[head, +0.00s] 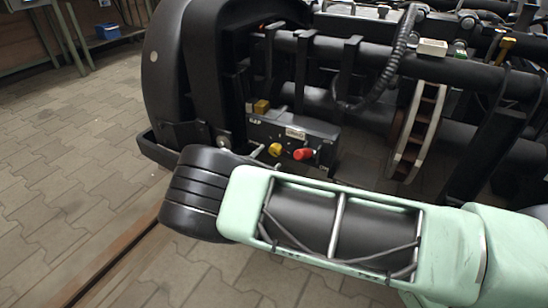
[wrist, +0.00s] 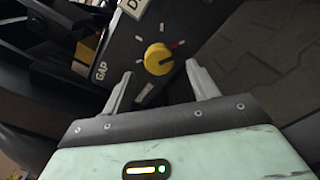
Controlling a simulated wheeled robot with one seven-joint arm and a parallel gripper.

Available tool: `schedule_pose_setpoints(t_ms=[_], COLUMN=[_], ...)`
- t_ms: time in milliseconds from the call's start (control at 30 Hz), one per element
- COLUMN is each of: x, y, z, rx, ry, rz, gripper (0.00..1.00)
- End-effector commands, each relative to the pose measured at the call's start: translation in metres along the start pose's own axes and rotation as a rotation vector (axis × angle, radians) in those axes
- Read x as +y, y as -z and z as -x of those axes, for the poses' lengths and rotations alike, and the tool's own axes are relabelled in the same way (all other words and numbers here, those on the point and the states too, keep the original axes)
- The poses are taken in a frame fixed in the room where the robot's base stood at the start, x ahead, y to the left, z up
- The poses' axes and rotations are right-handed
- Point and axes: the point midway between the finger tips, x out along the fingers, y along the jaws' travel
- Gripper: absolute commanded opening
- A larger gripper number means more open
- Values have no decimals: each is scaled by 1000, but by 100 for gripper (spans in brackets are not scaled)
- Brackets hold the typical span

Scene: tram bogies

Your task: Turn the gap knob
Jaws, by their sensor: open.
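The gap knob (wrist: 158,59) is yellow and round, with a red pointer mark on its right side. It sits on a dark panel with light tick marks around it and the word GAP to its left in the wrist view.
A red knob (head: 303,154) sticks out of the same box, right of the yellow one. Black bogie pipes and a hose (head: 397,50) crowd the back right. Paved floor (head: 75,140) is open at left.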

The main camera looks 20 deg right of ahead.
Motion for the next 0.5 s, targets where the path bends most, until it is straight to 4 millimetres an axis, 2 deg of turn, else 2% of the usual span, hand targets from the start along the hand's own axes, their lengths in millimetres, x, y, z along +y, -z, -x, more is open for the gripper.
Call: schedule_pose_setpoints(t_ms=[33,200,500], x=[-3,-2,0], y=[3,2,0], z=[-11,-36,-51], rx=[-3,-2,0], ry=[1,2,0], rz=[-1,-2,0], gripper=[59,59,59])
